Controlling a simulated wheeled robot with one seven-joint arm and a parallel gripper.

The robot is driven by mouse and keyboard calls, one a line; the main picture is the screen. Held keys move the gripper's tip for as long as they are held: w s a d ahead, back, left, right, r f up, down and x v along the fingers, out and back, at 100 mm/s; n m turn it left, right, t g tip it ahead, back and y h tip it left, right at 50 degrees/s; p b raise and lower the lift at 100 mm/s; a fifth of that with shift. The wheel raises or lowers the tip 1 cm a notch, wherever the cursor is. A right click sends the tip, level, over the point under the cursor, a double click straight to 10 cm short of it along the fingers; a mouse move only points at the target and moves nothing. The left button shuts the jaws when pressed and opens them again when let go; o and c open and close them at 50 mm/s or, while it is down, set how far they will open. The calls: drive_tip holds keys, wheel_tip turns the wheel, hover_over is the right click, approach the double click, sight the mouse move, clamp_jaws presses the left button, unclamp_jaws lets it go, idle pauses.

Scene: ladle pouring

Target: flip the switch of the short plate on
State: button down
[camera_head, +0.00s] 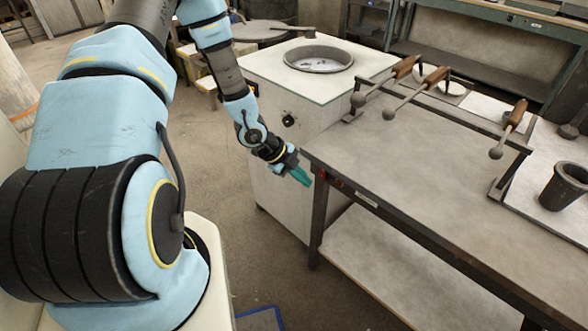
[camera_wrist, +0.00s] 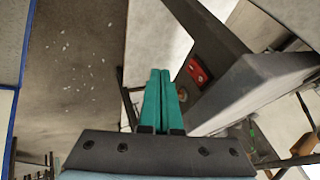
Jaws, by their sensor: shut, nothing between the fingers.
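My gripper (camera_head: 303,178) has teal fingers and is shut and empty, just left of the near table corner. The closed fingers also show in the wrist view (camera_wrist: 160,76). A small red switch (camera_wrist: 197,71) sits on a dark plate on the table's end face, right of my fingertips and apart from them in the picture. In the head view, a small red part (camera_head: 322,174) shows on the table's front edge close to my gripper. Whether the switch is on or off is too small to tell. A small brownish round part (camera_wrist: 182,94) lies beside my right finger, partly hidden.
The metal table (camera_head: 420,165) carries a rack with several wooden-handled ladles (camera_head: 434,78) and a dark crucible (camera_head: 566,187). A pale furnace cabinet (camera_head: 285,190) with a round opening stands behind my gripper. A pale label (camera_head: 367,200) is on the table edge. Open floor lies left.

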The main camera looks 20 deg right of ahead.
sight(323, 172)
drive_tip(key=shift+w+d+f+p, duration=0.15)
drive_tip(key=shift+w+d+p, duration=0.2)
drive_tip(key=shift+d, duration=0.3)
drive_tip(key=shift+w+d+f+p, duration=0.15)
drive_tip(key=shift+w+d+p, duration=0.2)
drive_tip(key=shift+d, duration=0.25)
drive_tip(key=shift+w+d+f+p, duration=0.15)
drive_tip(key=shift+w+d+p, duration=0.15)
drive_tip(key=shift+d, duration=0.35)
drive_tip(key=shift+d+f, duration=0.15)
drive_tip(key=shift+d, duration=0.05)
drive_tip(key=shift+r, duration=0.2)
